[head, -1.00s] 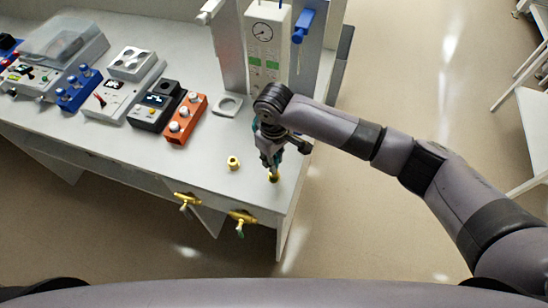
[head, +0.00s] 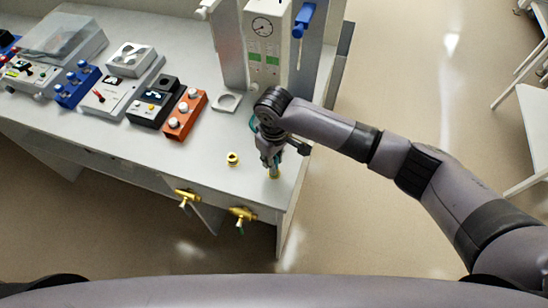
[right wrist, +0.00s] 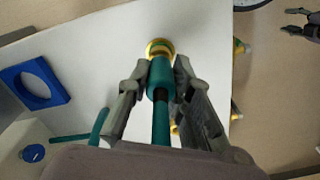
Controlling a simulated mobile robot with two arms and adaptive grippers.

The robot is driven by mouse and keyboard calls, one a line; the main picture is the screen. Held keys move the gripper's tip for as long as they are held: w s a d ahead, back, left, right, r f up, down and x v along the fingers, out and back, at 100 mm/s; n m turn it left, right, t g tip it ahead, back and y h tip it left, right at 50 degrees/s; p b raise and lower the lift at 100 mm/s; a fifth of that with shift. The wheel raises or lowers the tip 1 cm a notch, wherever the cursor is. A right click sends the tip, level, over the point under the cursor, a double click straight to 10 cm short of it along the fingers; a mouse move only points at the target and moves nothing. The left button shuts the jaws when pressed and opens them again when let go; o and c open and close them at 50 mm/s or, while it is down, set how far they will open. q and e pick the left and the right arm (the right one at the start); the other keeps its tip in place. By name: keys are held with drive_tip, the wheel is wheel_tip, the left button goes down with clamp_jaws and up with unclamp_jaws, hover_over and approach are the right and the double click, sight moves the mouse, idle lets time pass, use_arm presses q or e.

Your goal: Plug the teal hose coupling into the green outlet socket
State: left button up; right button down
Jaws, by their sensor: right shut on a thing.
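My right gripper (head: 271,165) points down over the front right of the bench. In the right wrist view its fingers (right wrist: 160,85) are closed around the teal hose coupling (right wrist: 160,80), with a teal hose trailing back below it. Directly beyond the coupling's end is a brass socket (right wrist: 158,46); it also shows under the gripper in the head view (head: 274,174). The coupling's end overlaps the socket's ring, and I cannot tell whether it is inserted. No clear green marking shows on this socket. A second brass socket (head: 232,159) stands to the left.
Two brass valves (head: 187,198) (head: 242,216) jut from the bench's front. An orange box (head: 185,113), a dark instrument (head: 154,103) and a panel with a gauge (head: 263,45) stand behind. A blue holed plate (right wrist: 36,83) shows in the wrist view.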

drive_tip(key=shift+s+f, duration=0.1)
drive_tip(key=shift+f, duration=0.3)
drive_tip(key=c, duration=1.3)
unclamp_jaws()
drive_tip(key=shift+c, duration=0.2)
drive_tip(key=shift+r, duration=0.3)
wheel_tip(320, 180, up, 12)
drive_tip(key=shift+f, duration=0.25)
drive_tip(key=shift+f, duration=0.1)
